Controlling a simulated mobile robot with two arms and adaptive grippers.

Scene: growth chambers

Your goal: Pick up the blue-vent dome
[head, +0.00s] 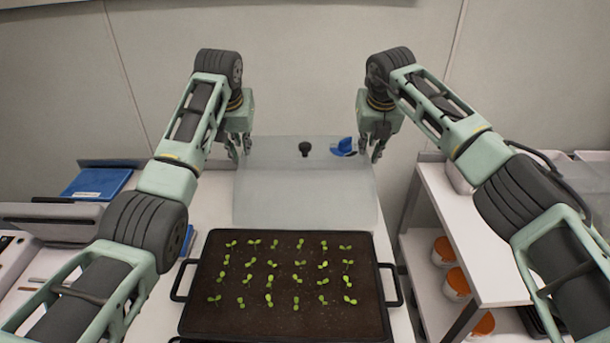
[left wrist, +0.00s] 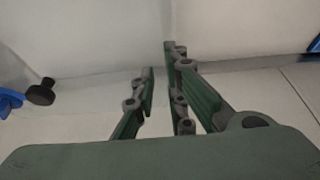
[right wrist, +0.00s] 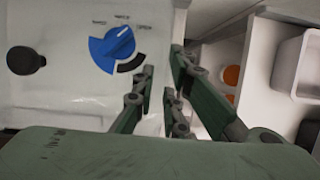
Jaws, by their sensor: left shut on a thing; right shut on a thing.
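The blue-vent dome (head: 300,190) is a clear, boxy cover with a black knob (head: 305,149) and a blue vent dial (head: 343,147) on top. It is at the back of the table, behind the seedling tray. My left gripper (head: 238,152) is shut on the dome's left edge. In the left wrist view its fingers (left wrist: 158,95) straddle the wall, with the knob at the left. My right gripper (head: 374,152) is shut on the right edge. In the right wrist view its fingers (right wrist: 164,95) are beside the blue vent dial (right wrist: 112,48). The dome's lower edge is hard to make out.
A black tray (head: 215,285) of soil with several seedlings is in front of the dome. A white shelf (head: 480,240) with orange-lidded jars (head: 457,281) stands at right. A blue folder-like item (head: 97,183) and grey equipment (head: 50,222) are at left. A wall is behind.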

